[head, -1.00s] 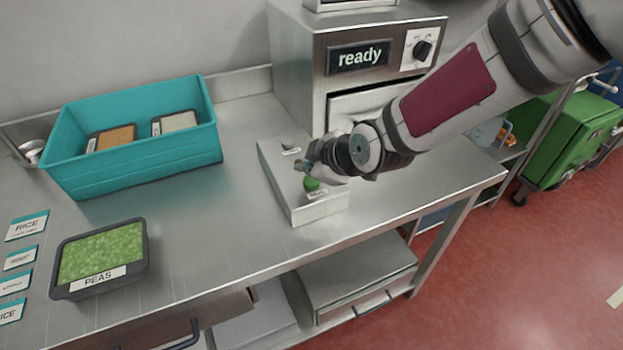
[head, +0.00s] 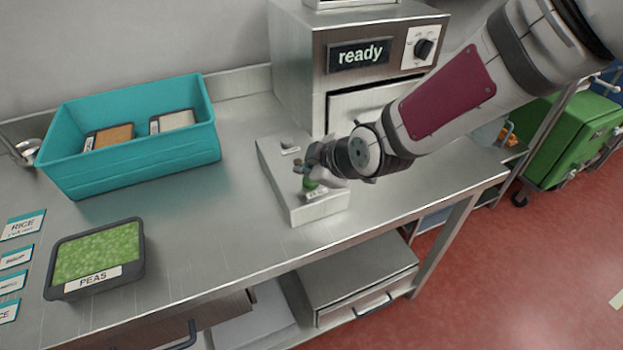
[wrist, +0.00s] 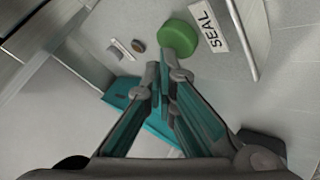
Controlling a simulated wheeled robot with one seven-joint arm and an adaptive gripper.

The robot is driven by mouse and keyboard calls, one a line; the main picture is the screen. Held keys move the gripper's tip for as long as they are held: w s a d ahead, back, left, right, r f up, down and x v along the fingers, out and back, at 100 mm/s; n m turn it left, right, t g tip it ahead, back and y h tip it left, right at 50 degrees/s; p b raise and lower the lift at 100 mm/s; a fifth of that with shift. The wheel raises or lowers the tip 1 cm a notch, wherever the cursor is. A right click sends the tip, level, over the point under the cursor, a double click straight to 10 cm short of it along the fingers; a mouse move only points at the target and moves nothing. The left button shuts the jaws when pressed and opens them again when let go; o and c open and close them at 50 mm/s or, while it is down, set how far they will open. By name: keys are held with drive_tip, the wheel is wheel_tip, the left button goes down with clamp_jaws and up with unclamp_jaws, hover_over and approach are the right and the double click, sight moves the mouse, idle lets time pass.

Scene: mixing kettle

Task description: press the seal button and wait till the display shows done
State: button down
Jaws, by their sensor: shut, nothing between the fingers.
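The green seal button (wrist: 178,38) sits on the light grey control box (head: 321,209), beside a label reading SEAL (wrist: 208,27). In the head view the green button (head: 309,184) is partly covered by my gripper (head: 308,168). The display (head: 359,55) on the steel machine reads "ready".
A small dark button (wrist: 138,46) with a label is on the same box. A teal bin (head: 130,165) with two packs stands at left. A PEAS tray (head: 97,258) and several label cards lie in front. The steel machine (head: 305,50) stands behind the box.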

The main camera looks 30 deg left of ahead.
sight(308, 182)
drive_tip(key=shift+f+b, duration=0.4)
idle(0.8)
drive_tip(key=shift+r+p, duration=0.5)
drive_tip(key=shift+r, duration=0.4)
drive_tip(key=shift+r+p, duration=1.75)
drive_tip(key=shift+r, duration=0.8)
drive_tip(key=shift+f, duration=0.1)
